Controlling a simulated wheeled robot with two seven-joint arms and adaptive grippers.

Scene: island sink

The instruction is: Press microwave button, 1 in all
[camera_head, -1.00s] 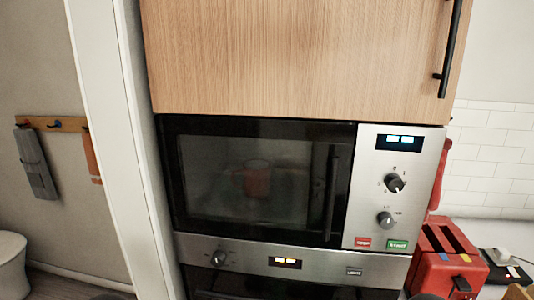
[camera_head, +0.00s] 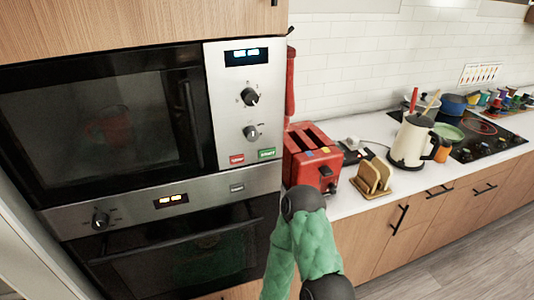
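The microwave (camera_head: 110,125) is built into a tall cabinet at the left, with its dark glass door shut. A red mug (camera_head: 115,125) shows dimly through the glass. At the panel's bottom are a red button (camera_head: 237,159) and a green button marked START (camera_head: 267,154). A green-padded arm of mine with black joints rises at the bottom centre, below and right of the panel, apart from the buttons in the picture. Neither gripper shows.
An oven (camera_head: 185,250) sits below the microwave, with its own knob and display. Right of the panel, a red toaster (camera_head: 312,157), toast in a wooden rack (camera_head: 373,178) and a cream kettle (camera_head: 410,143) stand on the white counter (camera_head: 350,203). A hob (camera_head: 485,135) lies farther right.

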